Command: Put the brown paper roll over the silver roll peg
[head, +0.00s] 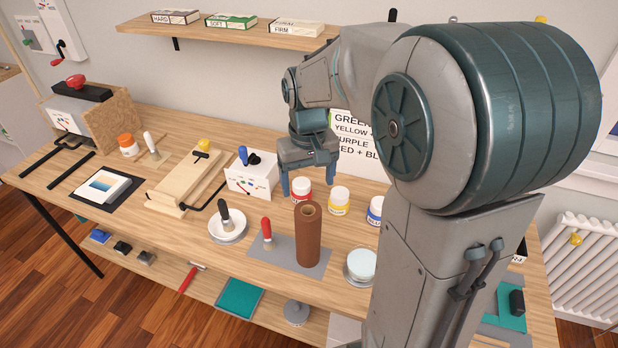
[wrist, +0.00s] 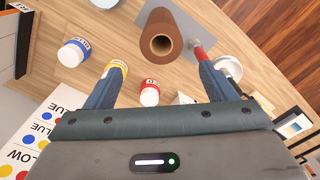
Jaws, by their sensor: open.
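The brown paper roll (head: 308,240) stands upright on a grey mat (head: 279,252) on the workbench, its hollow core open at the top. In the wrist view the roll (wrist: 160,22) shows beyond my fingertips, with its open end towards the camera. My gripper (head: 305,180) is open and empty, above the bench behind the roll and near the red jar. In the wrist view my two fingers (wrist: 160,75) are spread apart, with the roll beyond them and not held. I cannot clearly make out the silver roll peg. A grey round piece (head: 296,313) is on the lower shelf.
A red-handled tool (head: 266,232) stands beside the roll. Red (head: 300,192), yellow (head: 339,202) and blue (head: 375,211) jars stand behind it. A pale round tin (head: 361,263) is to its right, a white dish (head: 228,228) to its left. A wall shelf (head: 230,33) hangs above.

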